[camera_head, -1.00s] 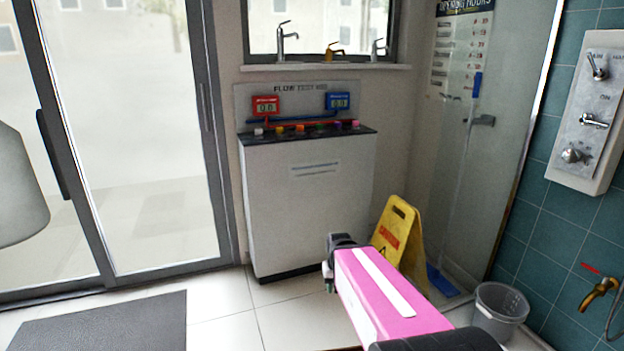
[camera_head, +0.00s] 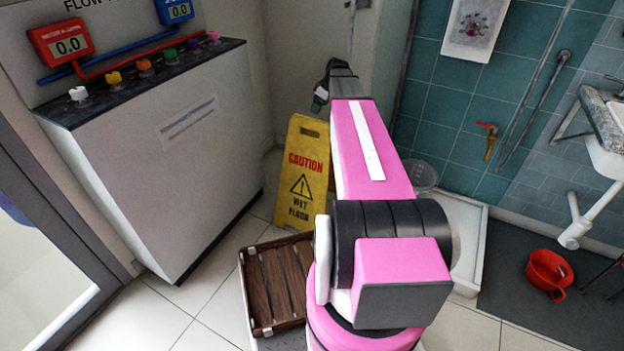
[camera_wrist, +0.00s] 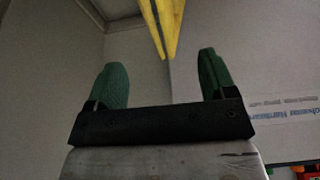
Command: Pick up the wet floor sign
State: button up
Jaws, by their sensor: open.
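The yellow wet floor sign (camera_head: 302,172) stands on the tiled floor in the middle of the head view, with a slot near its top and the words caution and wet floor. My pink arm covers part of its right side. In the wrist view a yellow edge of the sign (camera_wrist: 166,22) shows at the top, beyond and between the fingertips. My gripper (camera_wrist: 164,82) is open and empty, its two green fingers spread. In the head view my gripper (camera_head: 322,98) is small and dark, near the sign's top; its gap to the sign is hard to judge.
A white flow test cabinet (camera_head: 165,150) stands left of the sign. A brown slatted wooden tray (camera_head: 276,283) is on the near side of it. Floor tiles at front left are clear.

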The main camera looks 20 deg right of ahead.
aim_at(312, 123)
jog(key=shift+x, duration=5.25)
jog(key=shift+d+f, duration=0.15)
jog(key=shift+f, duration=0.15)
grip_shut()
